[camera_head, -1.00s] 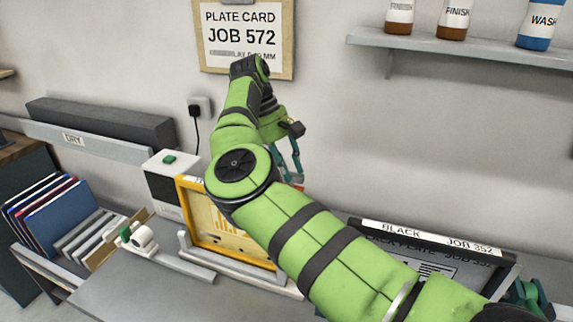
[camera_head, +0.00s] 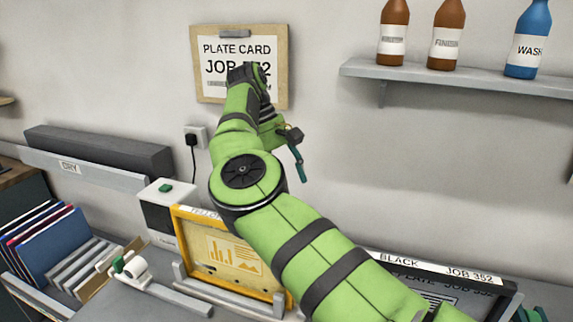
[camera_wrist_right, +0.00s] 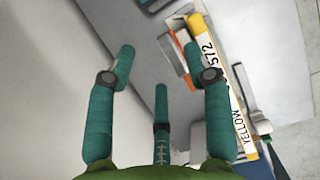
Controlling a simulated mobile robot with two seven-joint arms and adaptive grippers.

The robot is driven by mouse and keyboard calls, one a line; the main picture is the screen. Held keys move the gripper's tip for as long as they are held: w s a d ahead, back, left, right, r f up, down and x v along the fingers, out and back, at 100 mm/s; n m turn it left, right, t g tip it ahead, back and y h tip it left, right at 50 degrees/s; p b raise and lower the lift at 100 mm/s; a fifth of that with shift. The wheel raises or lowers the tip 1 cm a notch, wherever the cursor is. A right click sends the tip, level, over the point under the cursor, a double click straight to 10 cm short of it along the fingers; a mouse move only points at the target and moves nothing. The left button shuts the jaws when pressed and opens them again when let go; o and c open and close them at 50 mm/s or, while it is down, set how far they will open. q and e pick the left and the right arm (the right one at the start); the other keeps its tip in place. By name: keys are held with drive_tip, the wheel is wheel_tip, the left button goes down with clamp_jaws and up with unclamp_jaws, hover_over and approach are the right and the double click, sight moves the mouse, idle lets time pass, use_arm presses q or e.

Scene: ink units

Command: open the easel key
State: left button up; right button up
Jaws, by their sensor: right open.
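A yellow frame (camera_head: 236,250) with a printed picture stands on a grey easel-like stand (camera_head: 228,303). In the right wrist view its yellow edge (camera_wrist_right: 241,120) reads YELLOW and 572. A black plate (camera_head: 440,285), marked JOB 352, leans at the right, partly hidden by my right arm. I cannot pick out the easel key for sure. My right gripper (camera_head: 297,160) is open and empty in the air above and behind the yellow frame. Its spread teal fingers (camera_wrist_right: 159,62) show in the right wrist view, with nothing between them. My left gripper is out of view.
A plate card (camera_head: 235,50) hangs on the wall behind my right wrist. A shelf (camera_head: 440,75) with bottles is at the upper right. A white-and-black box (camera_head: 157,215) and a white roller with a green knob (camera_head: 130,268) stand left of the frame. Wall space right of my gripper is clear.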

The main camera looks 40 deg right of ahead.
drive_tip(key=shift+s+r, duration=0.1)
drive_tip(key=shift+r, duration=2.3)
